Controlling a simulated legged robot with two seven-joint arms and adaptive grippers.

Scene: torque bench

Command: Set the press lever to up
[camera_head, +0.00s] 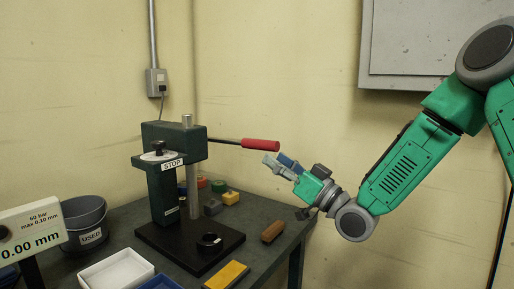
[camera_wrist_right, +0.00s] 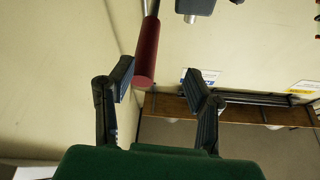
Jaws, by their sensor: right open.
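The press (camera_head: 168,180) is dark green and stands on a black base on the bench. Its lever (camera_head: 226,142) is a dark rod that sticks out to the right, close to level, and ends in a red grip (camera_head: 261,145). My right gripper (camera_head: 273,163) is just below the red grip, open and empty. In the right wrist view the red grip (camera_wrist_right: 147,52) hangs between the open fingers (camera_wrist_right: 160,82), nearer the left one, and its end shows. I cannot tell whether a finger touches it. My left gripper is not in view.
On the bench (camera_head: 262,208) are a brown block (camera_head: 272,231), a yellow block (camera_head: 227,275), a white tray (camera_head: 116,272) and small coloured parts behind the press. A grey bucket (camera_head: 86,222) and a gauge display (camera_head: 32,236) stand at left. A grey wall cabinet (camera_head: 415,45) hangs at upper right.

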